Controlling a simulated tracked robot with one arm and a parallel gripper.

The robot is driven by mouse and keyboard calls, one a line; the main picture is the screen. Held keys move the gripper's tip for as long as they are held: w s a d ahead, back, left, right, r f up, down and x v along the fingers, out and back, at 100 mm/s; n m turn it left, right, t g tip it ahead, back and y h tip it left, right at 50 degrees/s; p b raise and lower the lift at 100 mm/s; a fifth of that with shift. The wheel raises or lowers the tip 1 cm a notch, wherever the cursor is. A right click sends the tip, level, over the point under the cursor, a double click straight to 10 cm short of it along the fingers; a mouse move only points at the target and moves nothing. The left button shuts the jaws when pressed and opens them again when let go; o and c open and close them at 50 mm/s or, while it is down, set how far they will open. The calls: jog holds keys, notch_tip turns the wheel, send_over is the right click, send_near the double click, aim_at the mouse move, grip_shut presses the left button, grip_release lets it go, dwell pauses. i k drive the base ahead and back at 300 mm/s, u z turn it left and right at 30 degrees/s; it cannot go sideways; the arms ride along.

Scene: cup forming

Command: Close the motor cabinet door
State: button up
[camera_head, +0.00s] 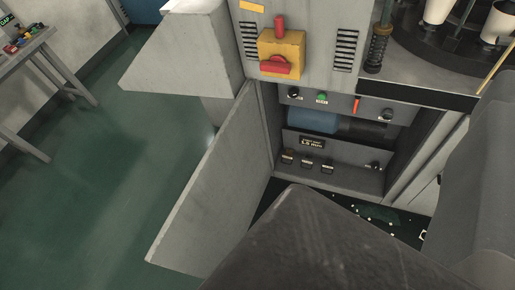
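The motor cabinet (335,135) stands open below the machine's grey panel. Its grey door (212,185) is swung out to the left, hinged at the opening's left side and standing well away from the frame. Inside are a blue motor (312,121), a row of knobs and a label plate. A large dark shape, which looks like part of my gripper (325,245), fills the bottom middle, in front of the cabinet and right of the door. No fingertips can be made out, so its opening is unclear. It hides the door's lower right part.
A yellow box with a red switch (281,54) sits above the opening. A grey block (185,55) juts out left of it. White cups (437,11) stand on the machine at top right. A table (22,48) is at far left. The green floor (100,190) left of the door is clear.

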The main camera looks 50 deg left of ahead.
aim_at(217, 206)
jog(key=z, duration=2.65)
jog(key=k, duration=2.8)
jog(key=u, duration=1.7)
